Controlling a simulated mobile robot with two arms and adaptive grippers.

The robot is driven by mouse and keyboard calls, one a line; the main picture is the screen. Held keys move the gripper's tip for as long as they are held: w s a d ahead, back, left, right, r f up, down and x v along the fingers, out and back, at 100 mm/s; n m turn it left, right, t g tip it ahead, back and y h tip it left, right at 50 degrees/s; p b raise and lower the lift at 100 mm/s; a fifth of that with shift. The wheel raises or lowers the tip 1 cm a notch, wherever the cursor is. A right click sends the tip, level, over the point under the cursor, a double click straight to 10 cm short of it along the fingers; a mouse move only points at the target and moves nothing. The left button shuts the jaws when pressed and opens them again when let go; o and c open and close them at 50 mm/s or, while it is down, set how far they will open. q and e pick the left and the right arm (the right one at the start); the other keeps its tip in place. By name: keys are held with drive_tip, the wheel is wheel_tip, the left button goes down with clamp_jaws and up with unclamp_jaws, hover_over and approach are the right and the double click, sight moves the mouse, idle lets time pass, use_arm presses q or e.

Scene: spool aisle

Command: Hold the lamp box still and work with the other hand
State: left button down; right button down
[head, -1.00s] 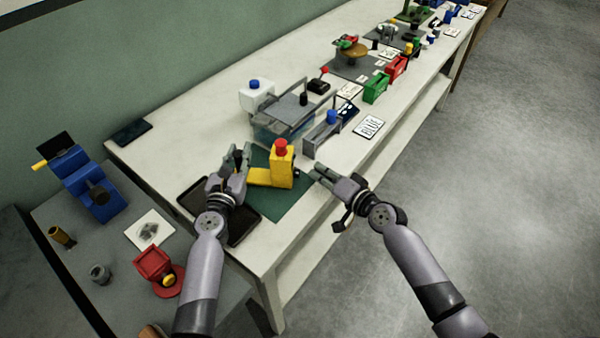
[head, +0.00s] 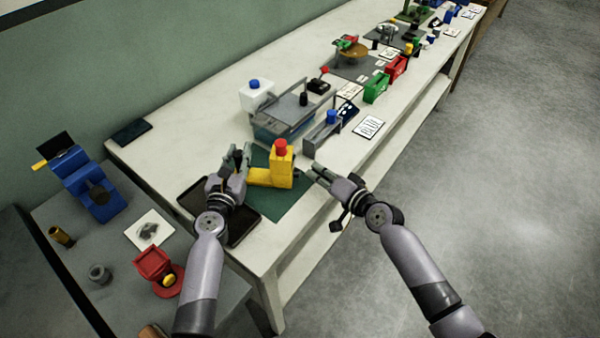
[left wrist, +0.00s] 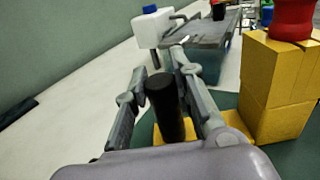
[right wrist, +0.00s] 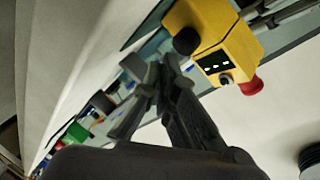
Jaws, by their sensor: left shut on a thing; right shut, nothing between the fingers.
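The lamp box (head: 281,169) is yellow with a red knob (head: 281,146) on top and stands upright on a green mat (head: 285,203). Its low yellow foot reaches left toward my left gripper (head: 241,155). In the left wrist view that gripper is shut on a black upright post (left wrist: 163,108) above the yellow foot. My right gripper (head: 312,170) is shut and empty, just right of the box and apart from it. In the right wrist view the box face (right wrist: 222,60) shows a dark panel with small white lights, a small grey knob and a black knob.
A grey fixture with a blue-topped block (head: 325,134) and a printed card (head: 369,127) lie beyond the box. A dark tray (head: 245,226) is under my left gripper. A grey side table (head: 110,267) holds a red device. The table's front edge is close to my right arm.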

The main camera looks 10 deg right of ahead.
idle(0.6)
drive_tip(key=shift+w+a, duration=0.15)
drive_tip(key=shift+a, duration=0.25)
use_arm(q)
drive_tip(key=shift+d, duration=0.1)
use_arm(e)
drive_tip(key=shift+w+a, duration=0.1)
drive_tip(key=shift+a, duration=0.55)
idle(0.7)
drive_tip(key=shift+s+d, duration=0.25)
drive_tip(key=shift+d, duration=0.75)
drive_tip(key=shift+s+d, duration=0.2)
drive_tip(key=shift+d, duration=0.6)
drive_tip(key=shift+s+d, duration=0.25)
drive_tip(key=shift+d, duration=0.6)
drive_tip(key=shift+s+d, duration=0.2)
drive_tip(key=shift+d, duration=0.6)
